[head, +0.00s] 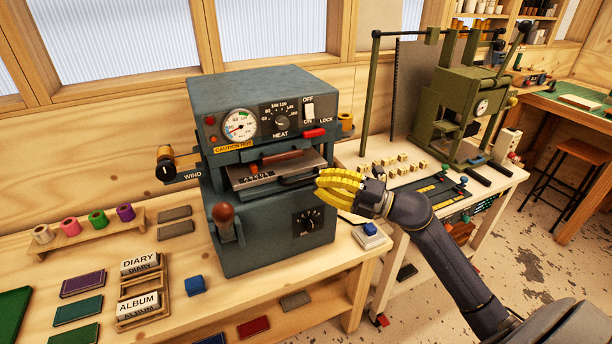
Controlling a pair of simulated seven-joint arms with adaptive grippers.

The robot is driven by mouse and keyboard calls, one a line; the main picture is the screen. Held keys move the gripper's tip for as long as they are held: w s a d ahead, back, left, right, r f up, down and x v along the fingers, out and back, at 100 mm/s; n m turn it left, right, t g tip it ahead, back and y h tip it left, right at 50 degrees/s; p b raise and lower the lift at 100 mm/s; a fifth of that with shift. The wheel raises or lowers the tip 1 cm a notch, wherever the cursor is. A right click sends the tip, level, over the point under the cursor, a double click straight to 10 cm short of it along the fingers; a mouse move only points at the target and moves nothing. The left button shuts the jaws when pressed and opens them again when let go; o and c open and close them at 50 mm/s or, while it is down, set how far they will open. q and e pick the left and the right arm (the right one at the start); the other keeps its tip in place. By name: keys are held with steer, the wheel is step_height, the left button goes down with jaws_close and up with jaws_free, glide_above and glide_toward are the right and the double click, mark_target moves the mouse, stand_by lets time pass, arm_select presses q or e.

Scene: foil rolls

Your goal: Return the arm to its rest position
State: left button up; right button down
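My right arm comes in from the lower right. Its gripper (321,183), with yellow fingers, is at the front right of the grey heat press (270,245), close to the end of the dark handle (298,181) on the press's pulled-out tray (262,172). I cannot tell whether the fingers touch the handle or how far apart they are. My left gripper is not in view.
Foil rolls (97,218) stand on a wooden rack at the left. DIARY and ALBUM blocks (138,302) sit in a wooden holder (164,274). A green press (470,105) stands on a white table (500,185) at the right. A stool (580,150) is beyond.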

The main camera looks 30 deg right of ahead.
steer(key=s+d+f+m+t+h, duration=0.1)
steer(key=s+d+f+m+h, duration=0.35)
steer(key=f+m+h, duration=0.4)
steer(key=s+d+f+m+t+h, duration=0.1)
steer(key=s+d+f+m+h, duration=0.2)
steer(key=s+f+m+h, duration=0.55)
steer(key=s+a+f+m+g+h, duration=0.1)
steer(key=s+a+f+m+g, duration=0.1)
steer(key=s+a+f+g, duration=0.4)
steer(key=s+a+f+m+g, duration=0.1)
steer(key=s+f+m+g, duration=0.15)
steer(key=s+f, duration=0.5)
steer(key=s+a+f+g+y, duration=0.2)
steer(key=a+f, duration=0.1)
steer(key=f, duration=1.4)
steer(key=s+a+f+g+y, duration=0.1)
steer(key=s+a+f+g, duration=0.15)
steer(key=f, duration=1.35)
steer(key=s+f+m+g+y, duration=0.1)
steer(key=s+f+m+g, duration=0.1)
steer(key=s+f, duration=1.6)
steer(key=shift+s+a+f+m+y, duration=0.25)
steer(key=shift+s+m, duration=0.2)
steer(key=shift+s, duration=0.6)
steer(key=c, duration=2.1)
jaws_free()
steer(key=shift+c, duration=0.2)
